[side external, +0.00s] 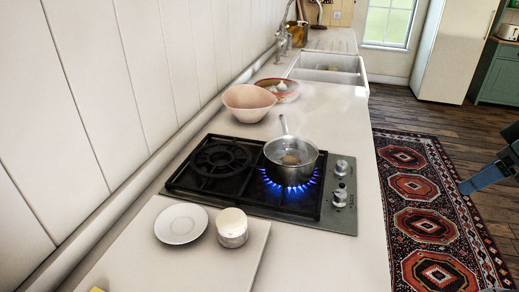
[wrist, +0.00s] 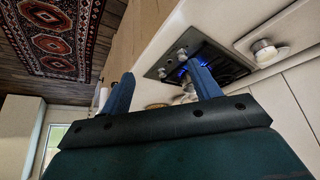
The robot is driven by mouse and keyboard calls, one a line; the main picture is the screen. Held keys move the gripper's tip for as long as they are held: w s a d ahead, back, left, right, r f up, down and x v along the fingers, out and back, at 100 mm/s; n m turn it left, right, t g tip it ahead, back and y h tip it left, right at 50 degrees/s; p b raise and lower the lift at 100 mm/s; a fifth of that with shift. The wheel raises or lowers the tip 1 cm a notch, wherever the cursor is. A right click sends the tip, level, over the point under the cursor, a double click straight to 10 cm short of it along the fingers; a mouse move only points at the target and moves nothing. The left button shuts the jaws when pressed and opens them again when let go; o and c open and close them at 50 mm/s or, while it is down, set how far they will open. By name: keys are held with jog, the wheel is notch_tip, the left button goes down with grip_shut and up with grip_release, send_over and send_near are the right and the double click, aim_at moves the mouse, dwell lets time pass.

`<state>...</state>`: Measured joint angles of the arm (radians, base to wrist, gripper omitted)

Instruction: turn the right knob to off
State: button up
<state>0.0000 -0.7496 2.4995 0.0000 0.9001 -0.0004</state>
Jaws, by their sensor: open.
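The hob (side external: 210,200) has two silver knobs along its right edge in the side view, a farther knob (side external: 341,167) and a nearer knob (side external: 340,198). I cannot tell for sure which one is the right knob. Blue flames (side external: 314,181) burn under the steel pot (side external: 291,167). In the wrist view the knobs show beyond my fingers, the farther one (wrist: 162,72) and the nearer one (wrist: 181,53). My gripper (wrist: 161,69) is open and empty, its blue fingers apart.
A white plate (side external: 181,223) and a tin (side external: 232,228) stand on a board near the hob. A pink bowl (side external: 250,102) and a patterned bowl (side external: 277,90) sit behind it. The patterned rug (side external: 425,225) lies along the counter. The space between gripper and counter looks clear.

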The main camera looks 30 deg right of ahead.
jog(key=shift+w+r, duration=0.1)
jog(key=shift+c, duration=0.9)
jog(key=w+r+n+g, duration=0.2)
jog(key=w+r, duration=0.1)
jog(key=w, duration=0.5)
jog(key=n+g, duration=0.4)
jog(key=n, duration=0.3)
send_over(342, 163)
notch_tip(342, 163, down, 8)
jog(key=r, duration=0.1)
jog(key=shift+f, duration=0.3)
notch_tip(342, 163, down, 14)
jog(key=shift+r, duration=0.1)
jog(key=shift+c, duration=0.4)
